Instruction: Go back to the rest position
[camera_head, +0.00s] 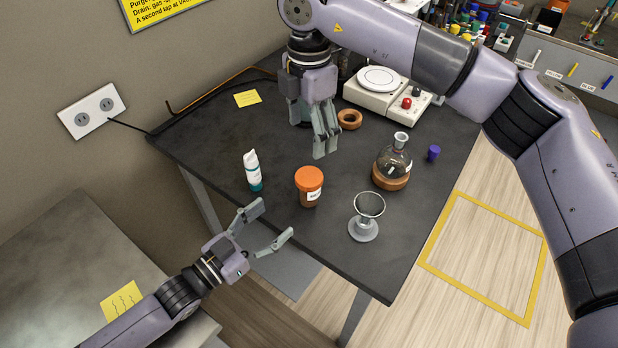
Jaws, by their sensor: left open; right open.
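My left gripper (268,224) is open and empty, in front of the dark table's near edge. My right gripper (325,148) points down over the table (335,255), with its fingers close together in this view; it holds nothing that I can see. It is behind the orange-capped brown jar (309,187), apart from it. My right arm arches across the top right of the view.
On the table stand a white-and-teal tube (252,171), a round flask (393,158) on a cork ring, a glass funnel (367,217), a purple stopper (433,152), an empty cork ring (349,119) and a hotplate (383,92). A grey bench (60,265) is at lower left.

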